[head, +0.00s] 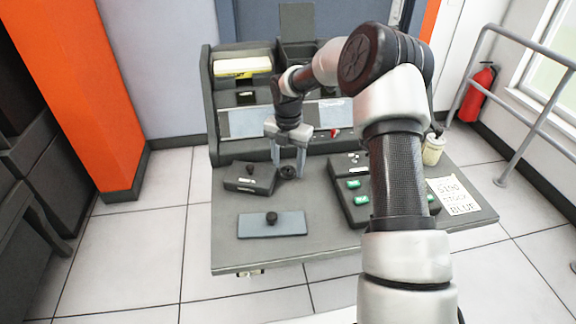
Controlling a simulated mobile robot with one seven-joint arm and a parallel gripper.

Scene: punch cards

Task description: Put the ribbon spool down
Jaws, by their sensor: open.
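My gripper (289,170) points down over the desk, left of the middle of the head view. Its two light grey fingers are apart, so it is open. A small dark round thing, apparently the ribbon spool (288,173), sits low between the fingertips. It seems to rest on the desk (300,238), just right of a dark block. I cannot tell whether a finger touches it.
The dark block (240,186) has a knob on top. A blue-grey plate (290,225) with a dark knob lies in front. A keypad with green buttons (354,184), a handwritten note (455,195) and a cream jar (433,150) stand right. The machine panel (239,123) rises behind.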

